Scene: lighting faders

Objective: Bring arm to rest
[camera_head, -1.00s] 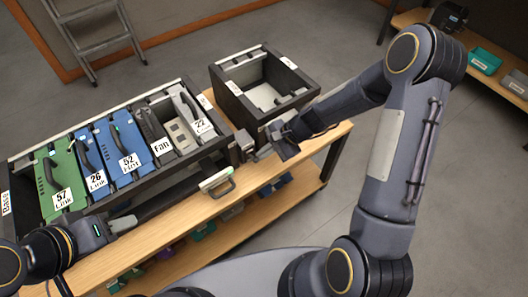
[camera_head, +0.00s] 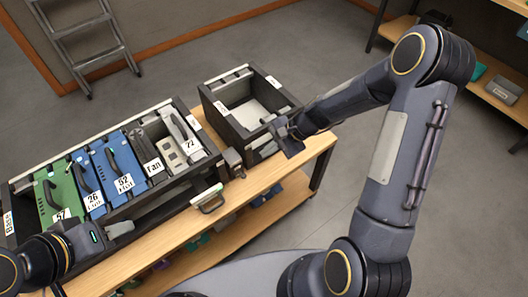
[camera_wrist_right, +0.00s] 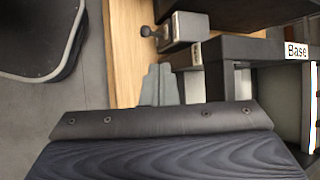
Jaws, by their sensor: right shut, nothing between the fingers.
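My right arm reaches in from the right in the head view. Its gripper (camera_head: 273,127) is at the near wall of the empty black box; whether it touches is unclear. In the right wrist view its grey fingertips (camera_wrist_right: 161,84) are together with nothing between them, over the wooden bench edge. My left gripper (camera_head: 119,229) is low at the left, near the front wall of the module rack (camera_head: 150,206). Its grey fingers show small, and I cannot tell whether they are apart.
The rack holds a green module (camera_head: 60,190), blue ones and grey ones, on a wooden bench (camera_head: 262,190). The empty box (camera_head: 212,92) stands to its right. A white handle (camera_head: 207,197) sits at the bench front. Open floor lies right.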

